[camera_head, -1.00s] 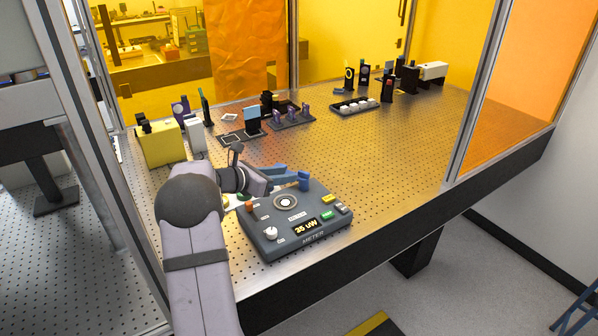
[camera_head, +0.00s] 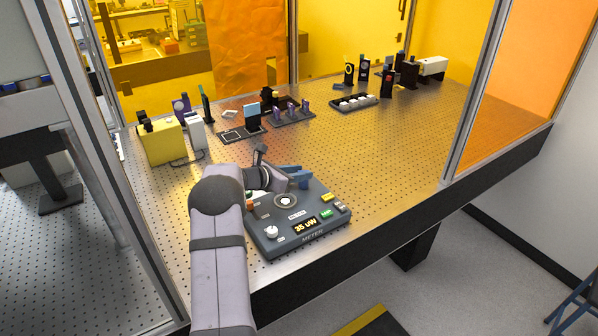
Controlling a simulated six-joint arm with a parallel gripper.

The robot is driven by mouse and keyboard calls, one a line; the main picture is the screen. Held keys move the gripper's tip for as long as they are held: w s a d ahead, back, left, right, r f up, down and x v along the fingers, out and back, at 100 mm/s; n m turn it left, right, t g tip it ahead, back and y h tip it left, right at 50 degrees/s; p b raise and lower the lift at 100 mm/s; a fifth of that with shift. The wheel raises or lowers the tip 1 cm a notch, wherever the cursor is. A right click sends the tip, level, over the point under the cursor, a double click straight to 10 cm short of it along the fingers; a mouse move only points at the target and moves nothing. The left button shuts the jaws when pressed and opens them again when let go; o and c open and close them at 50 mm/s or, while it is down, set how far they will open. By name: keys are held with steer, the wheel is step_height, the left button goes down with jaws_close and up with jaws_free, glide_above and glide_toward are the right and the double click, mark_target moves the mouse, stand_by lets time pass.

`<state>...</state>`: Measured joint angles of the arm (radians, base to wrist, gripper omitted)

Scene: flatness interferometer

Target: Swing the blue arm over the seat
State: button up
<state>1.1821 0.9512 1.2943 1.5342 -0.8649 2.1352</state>
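The blue arm (camera_head: 298,173) shows at the back edge of the dark grey meter box (camera_head: 296,236). Its left part is hidden behind my wrist. The round seat, a pale disc in a dark ring (camera_head: 286,200), is on top of the box and is uncovered from above. My gripper (camera_head: 284,184) is low over the back left of the box, close beside the blue arm. It is too small and dark to tell whether it touches the arm or how its fingers stand.
The box top also carries a white knob (camera_head: 271,231), a lit display (camera_head: 304,226) and coloured buttons (camera_head: 327,212). A yellow block (camera_head: 161,145) and several optics stand farther back. The perforated table is clear to the right of the box.

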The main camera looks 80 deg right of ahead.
steer(key=shift+a, duration=0.1)
jaws_close()
steer(key=b, duration=0.4)
steer(key=shift+f+n+t+h, duration=0.2)
steer(key=shift+n+t+h, duration=0.1)
steer(key=shift+n, duration=0.1)
steer(key=b, duration=0.3)
steer(key=shift+s+r+n+t+h, duration=0.1)
steer(key=shift+r+n+t+h, duration=0.2)
steer(key=shift+n+t, duration=0.1)
jaws_free()
